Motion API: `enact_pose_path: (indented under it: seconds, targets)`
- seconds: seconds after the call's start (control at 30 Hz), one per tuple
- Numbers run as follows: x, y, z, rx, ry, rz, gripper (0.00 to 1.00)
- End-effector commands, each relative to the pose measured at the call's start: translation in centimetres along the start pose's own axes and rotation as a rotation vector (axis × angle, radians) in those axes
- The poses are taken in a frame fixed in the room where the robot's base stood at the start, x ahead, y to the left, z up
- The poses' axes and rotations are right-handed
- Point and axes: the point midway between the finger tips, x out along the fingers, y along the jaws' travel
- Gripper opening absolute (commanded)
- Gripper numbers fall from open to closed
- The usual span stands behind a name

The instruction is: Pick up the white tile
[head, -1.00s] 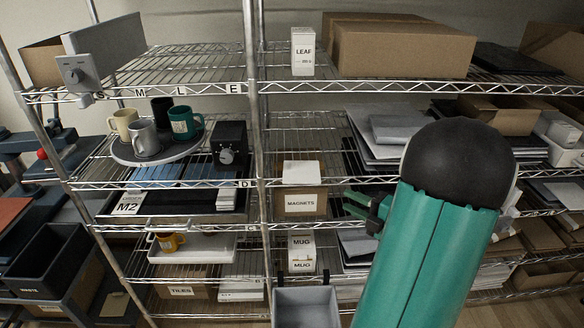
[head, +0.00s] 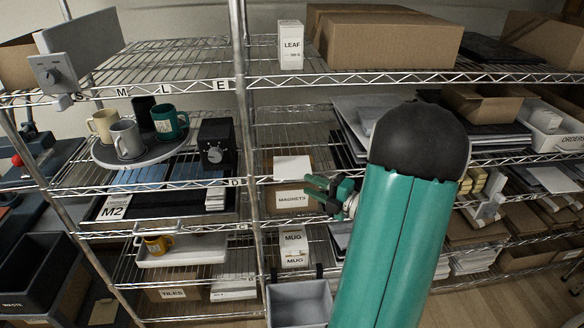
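A flat white tile (head: 292,167) lies on top of the cardboard box labelled MAGNETS (head: 291,200), on the shelf level right of the middle post. My gripper (head: 308,188) is just right of the tile and a little lower in the picture, in front of the box's right edge. Its green fingers point left and look apart, with nothing seen between them. I cannot tell its exact depth from the tile. My green arm with a black rounded joint hides part of the shelves to the right.
A wire shelf (head: 358,78) runs above the tile. The upright post (head: 246,130) stands to its left. MUG boxes (head: 293,249) and a grey bin (head: 300,303) are below. Mugs stand on a round tray (head: 170,154) at left; short white stacks (head: 215,196) sit beneath.

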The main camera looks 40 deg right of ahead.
Motion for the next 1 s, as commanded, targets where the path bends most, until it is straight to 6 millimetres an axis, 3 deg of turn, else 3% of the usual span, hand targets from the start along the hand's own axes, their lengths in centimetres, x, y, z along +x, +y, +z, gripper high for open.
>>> enact_pose_path:
  seconds: [0.3, 0.53, 0.57, 0.7, 0.73, 1.0]
  targets:
    - [4.7, 0.4, -0.1, 0.001, 0.002, 0.0, 0.32]
    - [5.1, 0.4, -0.1, 0.0, 0.002, 0.0, 0.32]
    - [5.1, 0.4, -0.1, 0.0, 0.002, 0.0, 0.3]
    - [5.1, 0.4, -0.1, 0.0, 0.002, 0.0, 0.02]
    - [5.1, 0.4, -0.1, 0.0, 0.002, 0.0, 0.0]
    - [5.1, 0.4, -0.1, -0.001, 0.002, 0.0, 0.0]
